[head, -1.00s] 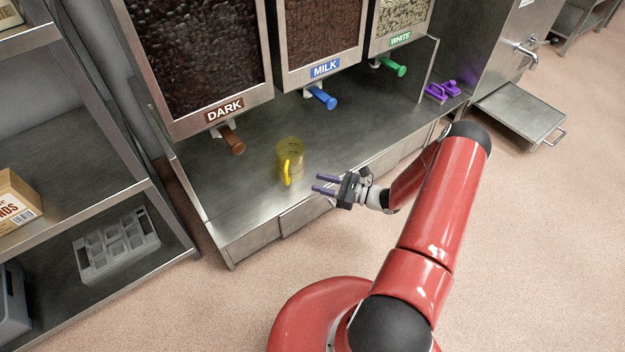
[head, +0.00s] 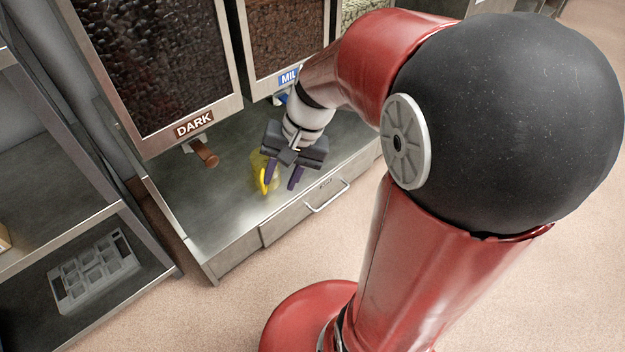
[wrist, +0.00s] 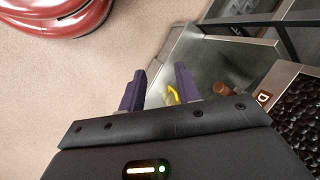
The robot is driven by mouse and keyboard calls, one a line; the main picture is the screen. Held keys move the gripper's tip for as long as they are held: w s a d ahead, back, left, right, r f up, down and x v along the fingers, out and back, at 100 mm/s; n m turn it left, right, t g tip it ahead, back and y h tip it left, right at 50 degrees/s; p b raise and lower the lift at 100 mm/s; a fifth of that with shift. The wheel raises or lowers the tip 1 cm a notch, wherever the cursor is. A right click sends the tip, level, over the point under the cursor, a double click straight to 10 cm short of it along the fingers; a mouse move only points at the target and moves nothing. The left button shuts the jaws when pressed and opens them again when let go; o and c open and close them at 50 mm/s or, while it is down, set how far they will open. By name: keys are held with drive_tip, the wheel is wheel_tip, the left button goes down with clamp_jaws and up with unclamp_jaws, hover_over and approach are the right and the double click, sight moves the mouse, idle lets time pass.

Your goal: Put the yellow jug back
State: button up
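The yellow jug (head: 257,160) is see-through and stands on the steel counter below the chocolate dispensers, to the right of the brown DARK tap. My gripper partly hides it in the head view. Its solid yellow handle (head: 264,181) faces the counter's front edge. My gripper (head: 283,182) is open, with two purple fingers pointing down and forward; the left finger overlaps the jug's right side in the picture. In the wrist view the handle (wrist: 173,95) shows between the spread fingers, nearer the right one. Whether a finger touches the jug I cannot tell.
The brown DARK tap (head: 205,154) juts out over the counter (head: 200,215) left of the jug. The blue MILK tap is mostly hidden by my arm. A drawer handle (head: 327,198) sticks out in front. A shelf rack with a grey crate (head: 95,270) stands at left.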

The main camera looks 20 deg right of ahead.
drive_tip(key=s+d+r+n+t+h, duration=0.1)
drive_tip(key=s+r+n+t+h, duration=0.3)
drive_tip(key=s+r, duration=0.4)
drive_tip(key=shift+s+d+n+t, duration=0.4)
drive_tip(key=shift+s+n+t, duration=0.2)
drive_tip(key=shift+s, duration=0.5)
drive_tip(key=shift+r+p, duration=0.3)
drive_tip(key=shift+r, duration=0.1)
drive_tip(key=shift+d, duration=0.1)
